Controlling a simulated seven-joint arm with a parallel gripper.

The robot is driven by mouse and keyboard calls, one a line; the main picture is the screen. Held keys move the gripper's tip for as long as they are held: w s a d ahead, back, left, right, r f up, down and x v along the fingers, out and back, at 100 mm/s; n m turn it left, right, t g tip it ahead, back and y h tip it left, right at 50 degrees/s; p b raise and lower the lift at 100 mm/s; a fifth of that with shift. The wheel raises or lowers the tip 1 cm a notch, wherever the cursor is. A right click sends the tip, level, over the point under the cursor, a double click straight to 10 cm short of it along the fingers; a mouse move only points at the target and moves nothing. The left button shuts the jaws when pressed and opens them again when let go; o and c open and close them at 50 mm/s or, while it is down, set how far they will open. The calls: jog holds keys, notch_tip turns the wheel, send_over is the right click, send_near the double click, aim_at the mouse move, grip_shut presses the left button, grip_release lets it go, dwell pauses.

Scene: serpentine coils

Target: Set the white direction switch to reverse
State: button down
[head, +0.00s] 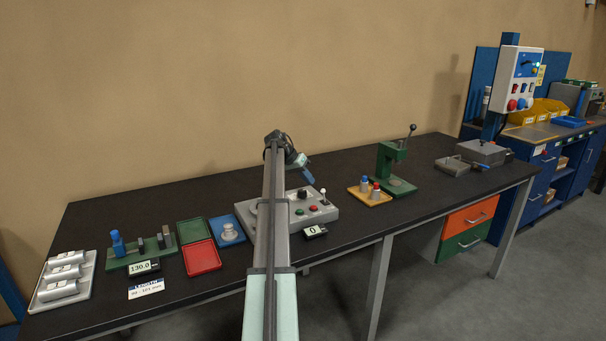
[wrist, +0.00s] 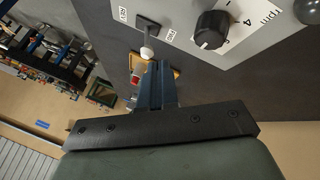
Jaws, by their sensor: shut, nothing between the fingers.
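The white direction switch (wrist: 147,52) is a small lever with a white tip on a dark base plate, in the upper middle of the wrist view. It lies between the REV label (wrist: 122,14) and the FWD label (wrist: 170,35); which position it is set to I cannot tell. My gripper (wrist: 155,68) is shut and empty, its fingertips close to the white tip in the picture; contact is not clear. In the head view my gripper (head: 309,178) is above the grey control box (head: 330,214), and my arm hides part of the box.
The box also carries a black rpm knob (wrist: 212,28), a red button (head: 313,208) and a lever with a pale ball (head: 323,191). A small display reading 0 (head: 314,231) stands in front. Red tray (head: 201,257) lies left; green press (head: 390,165) stands right.

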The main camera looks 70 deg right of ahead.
jog(key=shift+x, duration=2.15)
jog(key=shift+s+a+r, duration=0.15)
jog(key=shift+a, duration=0.05)
